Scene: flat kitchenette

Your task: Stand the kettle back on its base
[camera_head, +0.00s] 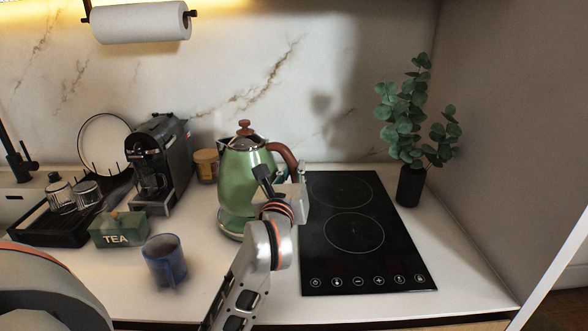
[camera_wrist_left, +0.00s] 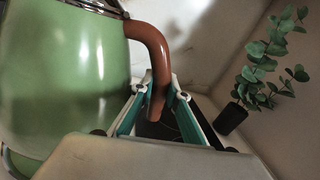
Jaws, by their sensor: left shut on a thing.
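The green kettle (camera_head: 246,172) has a brown lid knob and a brown curved handle (camera_head: 284,155). It looks upright, near the middle of the counter, left of the hob. My left gripper (camera_head: 287,192) is on the kettle's right side, shut on the handle's lower part, which also shows between the fingers in the left wrist view (camera_wrist_left: 157,105). The pale green base (camera_head: 230,226) shows at the kettle's lower left, partly hidden by the kettle. I cannot tell whether the kettle is seated on it or slightly above. My right gripper is out of view.
A black hob (camera_head: 376,262) lies to the right, with a potted plant (camera_head: 410,186) behind it. A blue mug (camera_head: 164,262), a tea box (camera_head: 119,230), a coffee machine (camera_head: 158,165) and a dark rack (camera_head: 60,229) stand left. Bare counter lies in front of the kettle.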

